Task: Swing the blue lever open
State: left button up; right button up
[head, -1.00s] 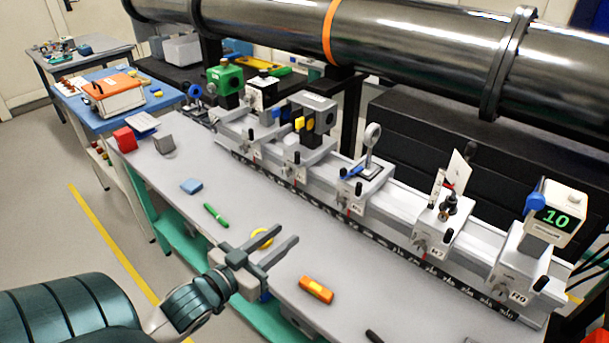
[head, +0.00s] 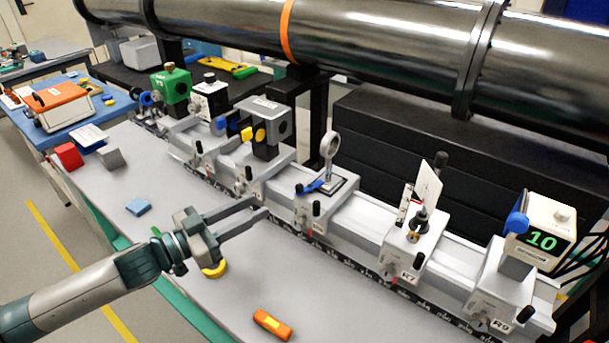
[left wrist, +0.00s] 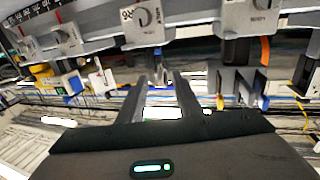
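A small flat blue lever (head: 311,187) lies at the foot of a ring-shaped mount (head: 331,148) on a rail carriage. Another blue piece (head: 219,123) sticks out left of a grey block mount that also has a yellow piece (head: 248,133). My left gripper (head: 260,206) is open and empty over the front edge of the rail, left of and nearer than the flat blue lever, and apart from it. In the left wrist view its two fingers (left wrist: 160,78) show apart with nothing between them. My right gripper is not in view.
The long rail (head: 360,232) carries several carriages, with a display box (head: 540,237) at the right. A large metal pipe (head: 390,45) runs behind. A yellow ring (head: 214,270), an orange block (head: 272,324) and a light-blue block (head: 138,206) lie on the bench.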

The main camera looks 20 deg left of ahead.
aim_at(312, 185)
pick_arm(q)
jog(key=shift+s, duration=0.15)
